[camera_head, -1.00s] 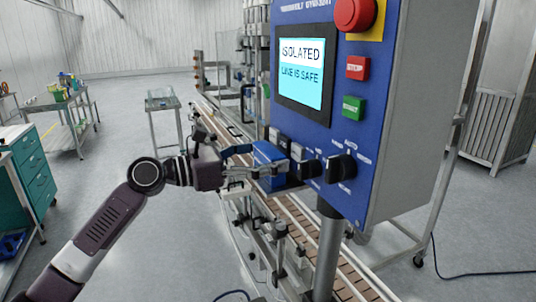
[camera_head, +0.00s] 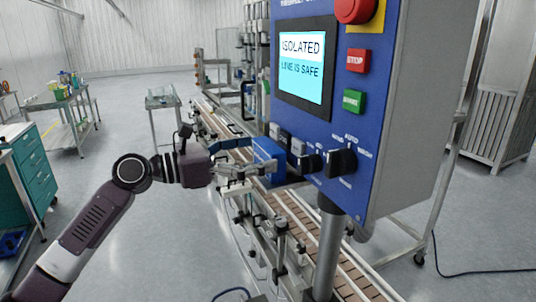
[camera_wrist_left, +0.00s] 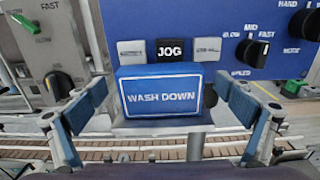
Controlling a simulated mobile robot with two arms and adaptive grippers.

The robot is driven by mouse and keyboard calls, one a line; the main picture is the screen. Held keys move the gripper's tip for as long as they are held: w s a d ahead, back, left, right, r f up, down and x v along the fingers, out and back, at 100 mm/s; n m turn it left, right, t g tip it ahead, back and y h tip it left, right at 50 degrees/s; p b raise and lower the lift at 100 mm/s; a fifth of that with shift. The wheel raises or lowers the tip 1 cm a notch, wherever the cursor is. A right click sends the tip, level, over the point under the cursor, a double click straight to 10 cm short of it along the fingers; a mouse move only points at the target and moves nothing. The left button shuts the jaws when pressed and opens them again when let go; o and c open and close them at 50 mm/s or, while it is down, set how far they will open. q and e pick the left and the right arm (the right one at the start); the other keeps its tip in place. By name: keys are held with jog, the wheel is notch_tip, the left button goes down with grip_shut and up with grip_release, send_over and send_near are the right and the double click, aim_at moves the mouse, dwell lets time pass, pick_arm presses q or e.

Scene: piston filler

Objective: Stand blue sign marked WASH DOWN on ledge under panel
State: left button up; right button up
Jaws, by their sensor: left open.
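The blue WASH DOWN sign (camera_wrist_left: 163,92) stands upright below the panel's small tags in the left wrist view, its lettering facing the camera. In the head view the sign (camera_head: 268,158) is at the panel's lower left. The ledge (camera_wrist_left: 162,124) shows as a dark strip under the sign. The blue panel (camera_wrist_left: 262,22) rises behind it. My left gripper (camera_wrist_left: 165,118) is open, one finger on each side of the sign, with gaps between fingers and sign. In the head view the left gripper (camera_head: 250,166) is in front of the sign. My right gripper is not in view.
A black selector knob (camera_wrist_left: 251,53) sits right of the sign, and another knob (camera_head: 342,162) is on the panel. The conveyor (camera_head: 295,210) runs below. A panel post (camera_head: 328,250) stands underneath. Open floor lies to the left.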

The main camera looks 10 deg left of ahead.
pick_arm(q)
jog(key=b+v, duration=0.2)
jog(key=v, duration=0.7)
jog(key=shift+s+a+b, duration=0.2)
jog(key=shift+a+b, duration=0.05)
jog(key=shift+b, duration=0.05)
jog(key=shift+f, duration=0.1)
